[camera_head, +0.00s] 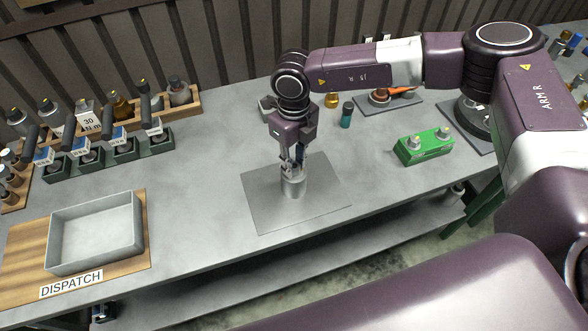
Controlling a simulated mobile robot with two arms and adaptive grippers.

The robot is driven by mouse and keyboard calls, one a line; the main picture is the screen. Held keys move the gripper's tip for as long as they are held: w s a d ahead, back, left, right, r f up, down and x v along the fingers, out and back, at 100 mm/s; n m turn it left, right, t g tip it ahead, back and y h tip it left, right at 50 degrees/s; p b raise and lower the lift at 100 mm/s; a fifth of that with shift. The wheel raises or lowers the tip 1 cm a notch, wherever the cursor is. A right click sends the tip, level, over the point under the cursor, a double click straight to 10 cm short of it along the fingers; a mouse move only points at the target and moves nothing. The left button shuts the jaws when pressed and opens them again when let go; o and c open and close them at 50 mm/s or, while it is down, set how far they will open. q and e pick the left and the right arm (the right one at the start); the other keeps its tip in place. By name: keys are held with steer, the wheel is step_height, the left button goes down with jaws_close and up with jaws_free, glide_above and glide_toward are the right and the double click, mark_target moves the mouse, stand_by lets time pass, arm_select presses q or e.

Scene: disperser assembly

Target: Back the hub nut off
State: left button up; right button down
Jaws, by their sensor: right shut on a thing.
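My right gripper (291,166) points straight down over a small silver cylindrical part (293,187), which stands upright on a grey mat (258,208) in the middle of the bench. The fingers are shut at the top of this part. What they grip is small and mostly hidden by the fingers, so I cannot make out the hub nut itself. A bit of blue shows beside the fingers. My left gripper is not in view.
A grey tray (93,268) sits on the wooden DISPATCH board at left. Green holders (125,155) with tools and a wooden bottle rack (183,108) stand behind it. A green block (424,147) and a dark teal bottle (346,115) stand to the right. The bench between tray and mat is clear.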

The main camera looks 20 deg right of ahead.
steer(key=n+b, duration=0.4)
steer(key=shift+f, duration=0.2)
steer(key=shift+r+n+b, duration=0.15)
steer(key=shift+n+b, duration=0.9)
steer(key=shift+n, duration=0.05)
steer(key=shift+a+r, duration=0.1)
steer(key=c, duration=1.7)
jaws_free()
steer(key=shift+r, duration=0.2)
step_height(320, 180, up, 12)
steer(key=shift+f, duration=0.2)
